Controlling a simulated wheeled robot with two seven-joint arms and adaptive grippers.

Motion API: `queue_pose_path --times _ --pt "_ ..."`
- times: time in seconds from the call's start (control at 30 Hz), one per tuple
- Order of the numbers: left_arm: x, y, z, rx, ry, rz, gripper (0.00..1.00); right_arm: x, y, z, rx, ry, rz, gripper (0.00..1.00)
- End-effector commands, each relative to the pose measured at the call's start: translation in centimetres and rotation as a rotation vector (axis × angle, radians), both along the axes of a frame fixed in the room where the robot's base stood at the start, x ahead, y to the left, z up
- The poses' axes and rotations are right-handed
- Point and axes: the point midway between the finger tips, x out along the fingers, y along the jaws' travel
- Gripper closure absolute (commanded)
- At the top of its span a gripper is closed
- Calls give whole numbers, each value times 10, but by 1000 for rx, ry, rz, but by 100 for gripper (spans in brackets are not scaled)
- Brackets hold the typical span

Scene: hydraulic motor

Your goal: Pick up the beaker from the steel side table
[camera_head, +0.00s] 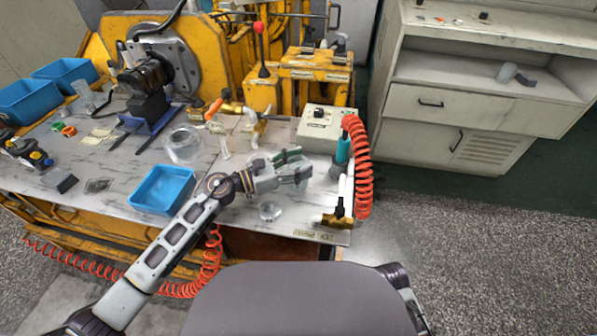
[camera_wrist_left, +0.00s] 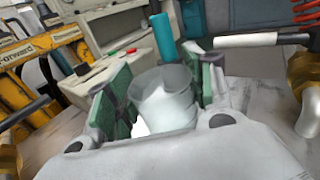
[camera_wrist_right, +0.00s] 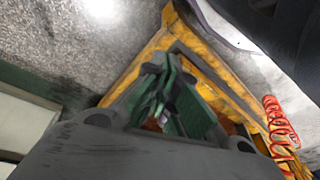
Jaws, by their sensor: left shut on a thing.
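The clear beaker (camera_wrist_left: 165,97) shows in the left wrist view, upright between the green-padded fingers of my left gripper (camera_wrist_left: 160,92), which is shut on it. In the head view my left gripper (camera_head: 301,167) reaches over the right part of the grey streaked worktop (camera_head: 232,205); the beaker is hard to make out there. My right gripper (camera_wrist_right: 170,80) shows only in the right wrist view, its green-padded fingers close together over yellow framework. Nothing clear is seen held in it, and its opening is uncertain. No separate steel side table can be told for certain.
A glass vessel (camera_head: 183,146), a small glass dish (camera_head: 270,211) and a blue bin (camera_head: 162,190) stand near my left arm. A switch box (camera_head: 325,128), a red coiled hose (camera_head: 358,170) and a brass fitting (camera_head: 338,219) line the right edge. A cabinet (camera_head: 455,125) stands beyond.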

Motion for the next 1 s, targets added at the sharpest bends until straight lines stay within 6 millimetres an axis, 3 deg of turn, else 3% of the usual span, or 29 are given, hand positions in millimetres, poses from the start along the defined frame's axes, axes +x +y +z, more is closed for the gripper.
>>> queue_pose_path --times 0.3,0.77,1.0 --pt "0 0 14 1 -4 -1 75 2 -1 2 -3 -2 0 100" --pt "0 0 81 1 -5 -1 75 -10 -8 -32 -31 66 -4 100" --pt "0 0 97 1 -3 -1 75 -10 -11 -47 -36 63 -7 100"
